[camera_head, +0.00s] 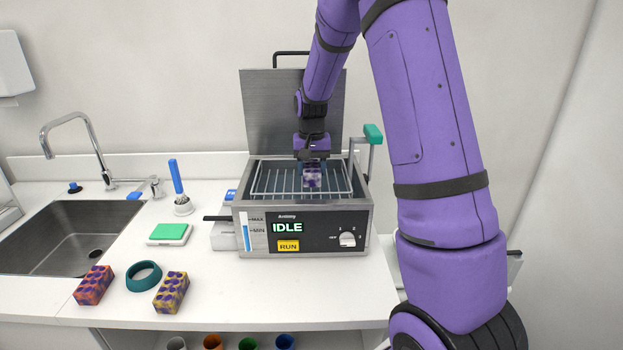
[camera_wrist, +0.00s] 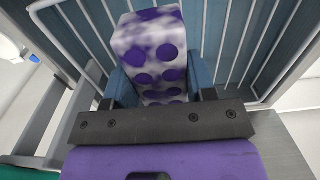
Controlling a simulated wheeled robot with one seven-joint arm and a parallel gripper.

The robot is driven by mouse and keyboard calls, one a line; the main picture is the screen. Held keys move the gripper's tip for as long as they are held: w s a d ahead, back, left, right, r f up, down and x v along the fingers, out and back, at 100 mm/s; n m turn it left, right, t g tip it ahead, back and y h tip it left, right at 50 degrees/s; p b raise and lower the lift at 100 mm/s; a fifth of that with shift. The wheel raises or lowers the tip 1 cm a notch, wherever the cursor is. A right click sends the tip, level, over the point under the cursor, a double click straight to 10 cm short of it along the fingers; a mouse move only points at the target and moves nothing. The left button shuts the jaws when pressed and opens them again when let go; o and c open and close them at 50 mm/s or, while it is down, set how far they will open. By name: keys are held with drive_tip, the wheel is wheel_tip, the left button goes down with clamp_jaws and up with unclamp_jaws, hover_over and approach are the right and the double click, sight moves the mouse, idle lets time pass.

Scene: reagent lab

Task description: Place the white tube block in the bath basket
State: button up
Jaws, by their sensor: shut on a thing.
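The white tube block, with purple round spots, is in my gripper (camera_wrist: 158,92). In the wrist view the block (camera_wrist: 150,42) sits between the two blue fingers, with the wire bars behind it. In the head view the block (camera_head: 312,180) is at the middle of the bath's opening, over or in the wire bath basket (camera_head: 272,183). The basket also shows in the wrist view (camera_wrist: 232,45). I cannot tell whether the block's underside touches the basket floor. My gripper in the head view (camera_head: 312,163) reaches down from above and is shut on the block.
The water bath (camera_head: 305,228) has its lid (camera_head: 262,112) raised behind and its display reads IDLE. A green-ended handle (camera_head: 373,134) rises at its right. A red block (camera_head: 93,285), a yellow block (camera_head: 171,292) and a teal ring (camera_head: 144,276) lie on the counter by the sink (camera_head: 70,240).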

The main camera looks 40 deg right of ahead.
drive_tip(key=shift+w+d+f, duration=0.1)
drive_tip(key=shift+w+d, duration=0.1)
drive_tip(key=shift+w, duration=0.1)
drive_tip(key=shift+f, duration=1.7)
drive_tip(key=o, duration=1)
drive_tip(key=shift+f, duration=0.15)
